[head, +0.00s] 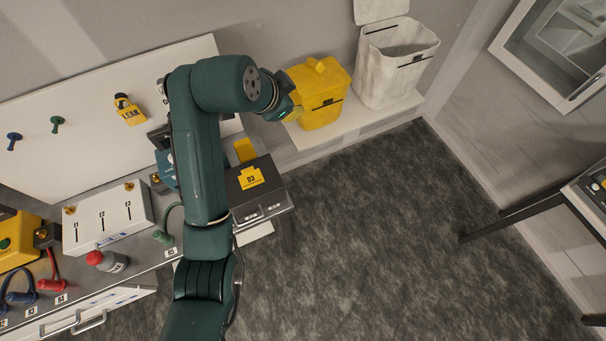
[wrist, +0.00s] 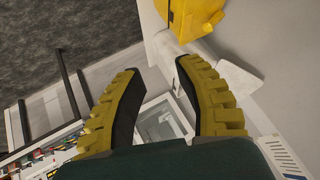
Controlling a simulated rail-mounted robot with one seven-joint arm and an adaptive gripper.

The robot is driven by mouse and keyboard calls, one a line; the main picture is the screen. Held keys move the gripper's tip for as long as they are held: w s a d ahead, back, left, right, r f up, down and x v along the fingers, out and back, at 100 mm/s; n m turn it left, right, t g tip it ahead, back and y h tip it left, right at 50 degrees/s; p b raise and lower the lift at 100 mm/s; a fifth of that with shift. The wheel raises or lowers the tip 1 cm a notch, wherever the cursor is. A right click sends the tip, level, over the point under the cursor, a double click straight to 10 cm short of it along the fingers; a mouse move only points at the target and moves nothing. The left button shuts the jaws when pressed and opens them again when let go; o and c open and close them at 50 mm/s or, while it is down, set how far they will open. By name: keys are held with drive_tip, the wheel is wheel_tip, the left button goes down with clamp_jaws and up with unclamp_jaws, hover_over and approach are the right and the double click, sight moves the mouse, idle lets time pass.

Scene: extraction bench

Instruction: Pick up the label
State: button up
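A yellow tag reading "LEAK" (head: 130,112) hangs on the white back board at the left in the head view. A yellow label with "03" (head: 250,179) lies on top of a dark box on the bench. I cannot tell which of them is the task's label. My gripper (wrist: 157,70) is open in the wrist view, its ridged yellow fingers apart with nothing between them. In the head view only a small part of my gripper shows, in front of the yellow bin and away from both labels. Neither label can be made out in the wrist view.
The yellow lidded bin (head: 319,98) and an open white bin (head: 394,65) stand on a ledge at the back. A white box (head: 105,222), a red-topped grey item (head: 106,261) and coloured cables crowd the bench's left. Open floor (head: 360,230) lies to the right.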

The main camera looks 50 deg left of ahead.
drive_tip(key=s+a+f+g+h+b, duration=0.1)
drive_tip(key=s+a+f+g+h, duration=0.1)
drive_tip(key=s+a+f, duration=0.45)
drive_tip(key=m+g+h+b, duration=0.1)
drive_tip(key=h+b, duration=0.1)
approach(247, 169)
drive_tip(key=p+x, duration=0.2)
drive_tip(key=x, duration=0.8)
drive_tip(key=shift+a+f, duration=0.1)
drive_tip(key=shift+f, duration=0.1)
clamp_jaws()
